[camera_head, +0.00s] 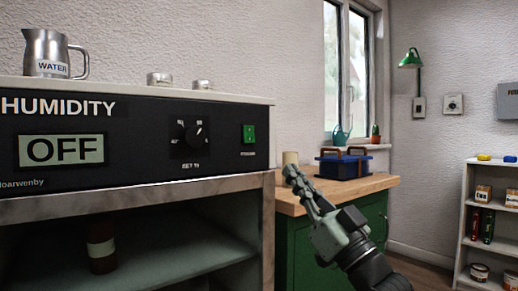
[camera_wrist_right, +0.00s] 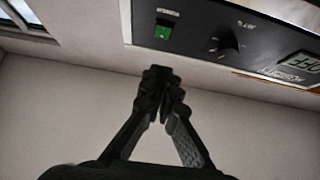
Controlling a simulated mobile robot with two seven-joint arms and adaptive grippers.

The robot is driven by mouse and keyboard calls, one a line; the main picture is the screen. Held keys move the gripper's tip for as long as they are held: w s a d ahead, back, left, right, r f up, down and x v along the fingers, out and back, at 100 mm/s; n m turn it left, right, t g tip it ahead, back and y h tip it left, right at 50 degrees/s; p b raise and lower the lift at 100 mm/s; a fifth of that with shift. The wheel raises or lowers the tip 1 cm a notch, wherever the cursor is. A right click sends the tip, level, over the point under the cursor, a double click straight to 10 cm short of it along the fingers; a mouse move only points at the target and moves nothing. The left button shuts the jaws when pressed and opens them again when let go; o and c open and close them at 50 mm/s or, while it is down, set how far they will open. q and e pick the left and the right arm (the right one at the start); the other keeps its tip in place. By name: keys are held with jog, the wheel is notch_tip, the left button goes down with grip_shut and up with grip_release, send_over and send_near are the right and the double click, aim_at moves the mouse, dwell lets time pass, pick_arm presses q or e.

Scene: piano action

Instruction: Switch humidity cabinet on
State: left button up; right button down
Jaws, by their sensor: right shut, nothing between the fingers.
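The humidity cabinet (camera_head: 150,185) stands at the left of the head view, with a black front panel. Its display (camera_head: 61,150) reads OFF. A round black dial (camera_head: 193,134) sits right of the display. A green switch (camera_head: 249,133) sits near the panel's right end; it also shows in the right wrist view (camera_wrist_right: 162,32). My right gripper (camera_head: 290,174) is shut and empty, in front of the green bench, to the right of and below the switch. In the right wrist view its fingertips (camera_wrist_right: 158,72) are just below the switch in the picture, apart from it. My left gripper is not in view.
A metal water jug (camera_head: 47,55) and two small metal tins (camera_head: 159,79) stand on the cabinet top. A blue toolbox (camera_head: 344,165) is on the wooden-topped green bench (camera_head: 375,183) behind my right gripper. A white shelf (camera_head: 467,205) stands at far right.

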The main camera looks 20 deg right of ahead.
aim_at(250, 141)
jog(key=x, duration=0.3)
jog(key=w+f+x, duration=0.1)
jog(key=x, duration=0.7)
jog(key=shift+w+a+f+p, duration=0.2)
jog(key=shift+f+p, duration=0.1)
jog(key=shift+p, duration=0.05)
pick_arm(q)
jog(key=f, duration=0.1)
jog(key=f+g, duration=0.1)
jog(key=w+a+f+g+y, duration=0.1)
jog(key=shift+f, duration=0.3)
pick_arm(e)
jog(key=shift+w+a, duration=0.2)
jog(key=shift+w, duration=0.2)
jog(key=shift+w, duration=0.15)
jog(key=shift+w+a+f, duration=0.15)
jog(key=shift+w+f, duration=0.1)
jog(key=shift+w, duration=0.1)
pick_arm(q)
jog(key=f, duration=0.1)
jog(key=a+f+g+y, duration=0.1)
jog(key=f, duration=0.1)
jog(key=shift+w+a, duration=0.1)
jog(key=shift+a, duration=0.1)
